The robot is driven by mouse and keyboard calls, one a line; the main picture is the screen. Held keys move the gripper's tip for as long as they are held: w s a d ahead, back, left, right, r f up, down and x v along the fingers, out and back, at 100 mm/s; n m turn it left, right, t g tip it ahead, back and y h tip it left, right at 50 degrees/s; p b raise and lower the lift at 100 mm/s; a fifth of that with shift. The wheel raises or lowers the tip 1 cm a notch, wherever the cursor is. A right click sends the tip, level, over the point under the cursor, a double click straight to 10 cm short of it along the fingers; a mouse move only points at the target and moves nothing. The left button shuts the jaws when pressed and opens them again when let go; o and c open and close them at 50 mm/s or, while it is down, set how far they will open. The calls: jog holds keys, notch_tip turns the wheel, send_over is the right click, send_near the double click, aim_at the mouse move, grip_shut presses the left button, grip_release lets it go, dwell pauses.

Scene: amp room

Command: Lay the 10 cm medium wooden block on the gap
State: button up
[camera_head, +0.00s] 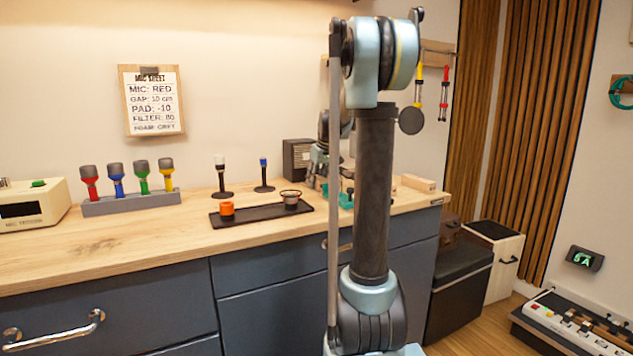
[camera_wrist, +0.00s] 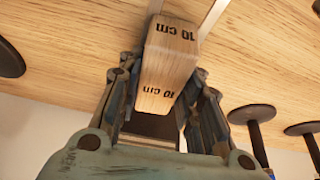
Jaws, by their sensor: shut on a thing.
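The wooden block marked "10 cm" on two faces (camera_wrist: 168,65) is between the fingers of my gripper (camera_wrist: 166,82) in the wrist view. My gripper is shut on it. Wooden counter surface lies behind the block in that view; I cannot tell whether they touch. In the head view my gripper (camera_head: 319,158) is over the right part of the counter, partly hidden by my arm, and the held block cannot be made out. Two pale strips show beside the block's far end in the wrist view. I cannot clearly identify the gap in either view.
Another pale wooden block (camera_head: 418,183) lies at the counter's right end. Colored microphones (camera_head: 140,180) stand at left.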

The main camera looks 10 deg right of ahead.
jog(key=o, duration=1.2)
